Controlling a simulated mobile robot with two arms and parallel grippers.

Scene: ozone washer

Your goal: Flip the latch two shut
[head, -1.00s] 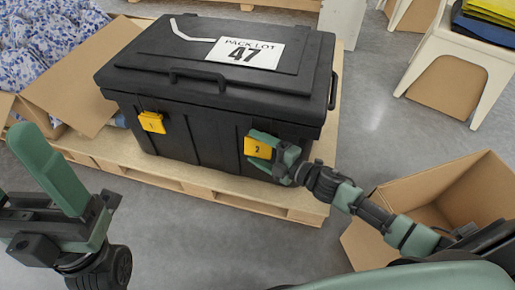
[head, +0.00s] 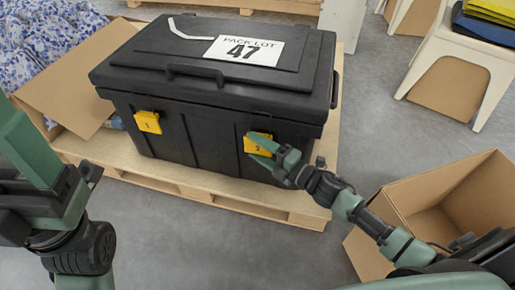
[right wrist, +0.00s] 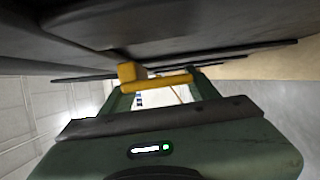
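A black lidded case (head: 215,125) with a "PACK LOT 47" label stands closed on a wooden pallet. Two yellow latches are on its front: latch one (head: 147,122) at left and latch two (head: 256,138) at right. My right gripper (head: 262,154) is at latch two, its fingers apart and overlapping the latch's lower right part. In the right wrist view the yellow latch (right wrist: 155,82) shows between the two spread fingertips; I cannot tell whether they touch it. My left gripper (head: 28,150) is at the left edge, away from the case; its finger gap is unclear.
The wooden pallet (head: 190,187) juts out in front of the case. An open cardboard box (head: 455,205) stands at lower right beside my right arm. Another carton (head: 80,75) with blue-patterned wrap is at left. A white stool (head: 440,40) is at upper right. Grey floor in front is clear.

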